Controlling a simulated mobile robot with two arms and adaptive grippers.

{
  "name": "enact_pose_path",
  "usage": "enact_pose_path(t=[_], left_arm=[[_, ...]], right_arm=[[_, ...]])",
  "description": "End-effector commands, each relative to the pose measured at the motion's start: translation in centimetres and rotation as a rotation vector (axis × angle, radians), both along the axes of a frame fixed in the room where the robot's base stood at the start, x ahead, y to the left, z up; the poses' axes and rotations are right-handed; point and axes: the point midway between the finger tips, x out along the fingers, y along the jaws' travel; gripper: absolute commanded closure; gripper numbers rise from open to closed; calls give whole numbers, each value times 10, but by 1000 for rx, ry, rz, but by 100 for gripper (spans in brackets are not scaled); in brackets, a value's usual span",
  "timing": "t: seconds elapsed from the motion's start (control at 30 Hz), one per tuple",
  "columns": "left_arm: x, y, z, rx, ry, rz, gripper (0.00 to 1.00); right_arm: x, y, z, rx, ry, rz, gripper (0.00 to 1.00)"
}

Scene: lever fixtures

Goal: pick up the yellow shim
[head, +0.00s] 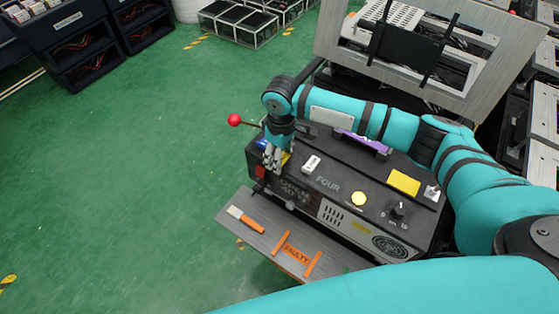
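A flat yellow rectangular piece (403,182) lies on the right part of the dark console top. A small yellow patch (286,158) shows just right of my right gripper, mostly hidden by it. I cannot tell which of these is the shim. My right gripper (272,162) points down at the console's left end, close to or touching the small yellow patch. Its fingers look close together, but their gap and anything between them are unclear. My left gripper is not in view.
The console (330,215) carries a red-ball lever (234,120), a white block (311,164), a round yellow button (359,198) and a black knob (398,211). A front ledge (262,240) holds an orange-handled tool (245,219). Open green floor (130,180) lies left.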

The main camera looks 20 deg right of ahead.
Motion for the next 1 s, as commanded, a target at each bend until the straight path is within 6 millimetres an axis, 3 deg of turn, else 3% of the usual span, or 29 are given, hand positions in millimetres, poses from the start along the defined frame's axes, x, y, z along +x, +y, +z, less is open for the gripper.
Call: enact_pose_path(t=[0.3,1.0], left_arm=[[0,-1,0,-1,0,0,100],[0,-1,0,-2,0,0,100]], right_arm=[[0,0,0,-1,1,0,72],[0,-1,-1,-3,2,-1,90]])
